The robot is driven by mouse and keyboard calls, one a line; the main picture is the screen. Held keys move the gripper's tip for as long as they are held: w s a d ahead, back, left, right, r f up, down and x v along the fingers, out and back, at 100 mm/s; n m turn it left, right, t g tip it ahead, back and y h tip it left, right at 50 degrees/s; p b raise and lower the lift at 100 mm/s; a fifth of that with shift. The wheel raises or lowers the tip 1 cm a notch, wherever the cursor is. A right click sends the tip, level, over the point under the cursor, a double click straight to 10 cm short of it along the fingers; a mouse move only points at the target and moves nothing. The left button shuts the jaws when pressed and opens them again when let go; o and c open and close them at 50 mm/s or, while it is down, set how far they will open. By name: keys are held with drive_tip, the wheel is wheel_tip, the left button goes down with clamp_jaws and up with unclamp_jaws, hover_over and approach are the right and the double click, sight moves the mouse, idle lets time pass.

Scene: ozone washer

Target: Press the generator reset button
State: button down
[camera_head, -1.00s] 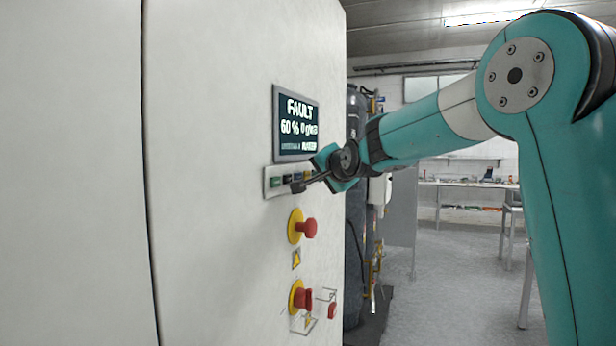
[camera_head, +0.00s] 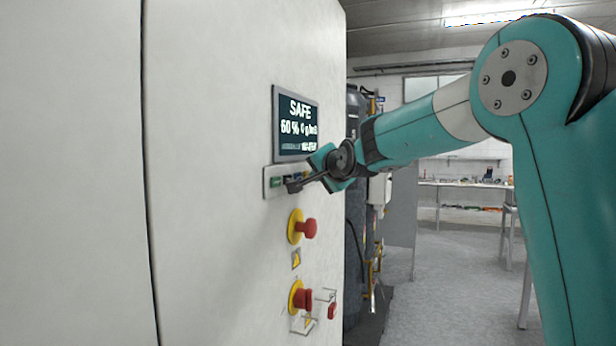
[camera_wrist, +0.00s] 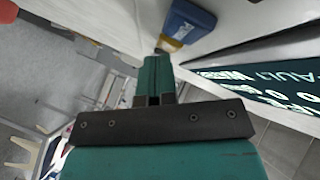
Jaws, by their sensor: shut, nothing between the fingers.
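I cannot tell whether the tips touch a button or which one is the reset button. The display (camera_head: 297,124) reads SAFE, 60 %, 0 g/m3.
Below the strip are a red knob on a yellow collar (camera_head: 302,227), a warning label (camera_head: 296,259), and a second red control on yellow (camera_head: 300,298). A dark tank (camera_head: 356,220) stands behind the cabinet. Open floor (camera_head: 440,270) lies to the right.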

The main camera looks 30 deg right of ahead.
drive_tip(key=shift+s+d+b, duration=0.4)
drive_tip(key=shift+s+b, duration=0.05)
drive_tip(key=shift+s, duration=0.2)
drive_tip(key=shift+d, duration=0.1)
drive_tip(key=shift+s+d+b, duration=0.55)
drive_tip(key=shift+s+d, duration=0.2)
drive_tip(key=shift+s, duration=0.25)
drive_tip(key=shift+s+d+b, duration=0.5)
drive_tip(key=shift+s+d, duration=0.2)
drive_tip(key=shift+s, duration=0.3)
